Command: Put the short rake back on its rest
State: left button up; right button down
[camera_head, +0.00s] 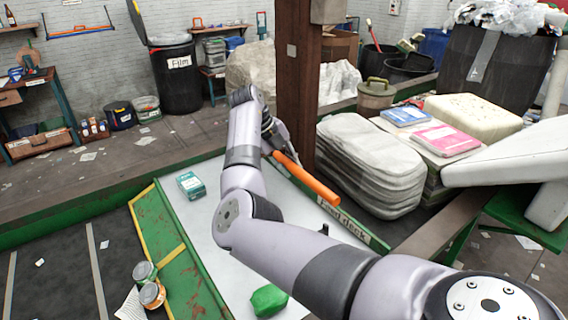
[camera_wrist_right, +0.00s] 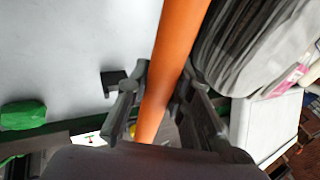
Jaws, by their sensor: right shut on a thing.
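The short rake shows only as an orange handle (camera_head: 308,180), slanting down to the right above the feed deck (camera_head: 205,222). My right gripper (camera_head: 276,143) is shut on it near the handle's upper left end. In the right wrist view the handle (camera_wrist_right: 175,65) runs between the two fingers of the gripper (camera_wrist_right: 163,105). I cannot make out the rake's head. A small dark bracket (camera_head: 323,229) stands on the deck beside my forearm, perhaps part of the rest; a dark bracket also shows in the wrist view (camera_wrist_right: 112,79). My left gripper is out of view.
A teal box (camera_head: 191,185) and a green lump (camera_head: 269,300) lie on the deck. Two cans (camera_head: 146,272) are at the lower left by the green belt edge. A brown post (camera_head: 298,90) and stacked grey sacks (camera_head: 370,165) stand close behind the handle.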

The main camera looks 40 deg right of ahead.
jog(key=f+b, duration=0.2)
jog(key=f, duration=0.1)
jog(key=f+b, duration=0.2)
jog(key=f, duration=0.1)
jog(key=f+b, duration=0.2)
jog(key=f, duration=0.1)
jog(key=shift+w+a+f, duration=0.1)
jog(key=shift+w+f, duration=0.1)
jog(key=shift+w, duration=0.1)
jog(key=shift+f+b, duration=0.9)
jog(key=shift+f, duration=0.65)
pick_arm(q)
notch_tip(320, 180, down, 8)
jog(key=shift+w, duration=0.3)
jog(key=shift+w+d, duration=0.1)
pick_arm(e)
jog(key=c, duration=1.4)
grip_release()
jog(key=shift+o, duration=0.3)
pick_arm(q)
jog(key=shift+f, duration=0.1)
